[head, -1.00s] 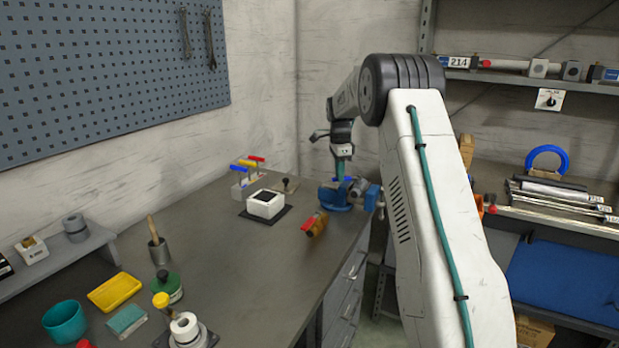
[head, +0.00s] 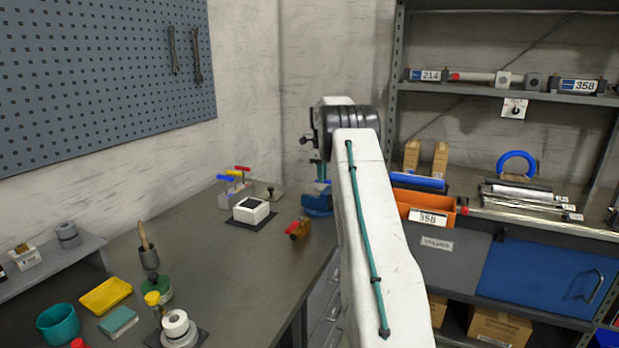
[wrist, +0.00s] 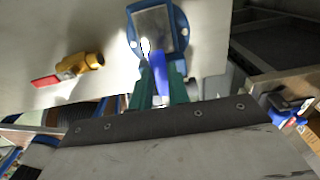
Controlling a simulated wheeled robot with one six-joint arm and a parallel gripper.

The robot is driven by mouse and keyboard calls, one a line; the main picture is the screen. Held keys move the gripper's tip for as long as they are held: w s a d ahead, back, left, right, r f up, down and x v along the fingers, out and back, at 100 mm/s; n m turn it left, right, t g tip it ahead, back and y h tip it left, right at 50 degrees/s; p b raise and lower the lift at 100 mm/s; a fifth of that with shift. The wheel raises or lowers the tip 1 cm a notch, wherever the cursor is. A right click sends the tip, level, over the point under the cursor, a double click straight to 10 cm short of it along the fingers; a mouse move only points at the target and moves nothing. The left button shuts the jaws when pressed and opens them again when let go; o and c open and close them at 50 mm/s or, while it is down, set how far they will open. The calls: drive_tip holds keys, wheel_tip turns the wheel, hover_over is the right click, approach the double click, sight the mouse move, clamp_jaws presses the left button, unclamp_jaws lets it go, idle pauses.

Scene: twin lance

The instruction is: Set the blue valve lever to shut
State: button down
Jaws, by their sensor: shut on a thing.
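A blue lever (wrist: 160,74) shows in the wrist view as a narrow bar between my two teal fingertips. My gripper (wrist: 160,88) is shut on it. Just beyond it is the blue vise (wrist: 178,22) with a grey top, which also stands at the bench's far right corner in the head view (head: 317,204). In the head view my gripper (head: 321,172) points down over the vise. My arm and fingers hide much of the lever and whatever carries it, so its angle is hard to read.
A brass valve with a red handle (head: 298,230) lies on the bench left of the vise; it also shows in the wrist view (wrist: 72,67). A white box (head: 251,211) and small red, yellow and blue levers (head: 235,175) stand further left. Shelves (head: 500,95) are at right.

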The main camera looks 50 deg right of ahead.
drive_tip(key=shift+w+r, duration=0.1)
drive_tip(key=shift+r, duration=0.05)
drive_tip(key=c, duration=1.3)
unclamp_jaws()
wheel_tip(320, 180, up, 8)
drive_tip(key=shift+w+f, duration=0.1)
drive_tip(key=shift+f, duration=0.1)
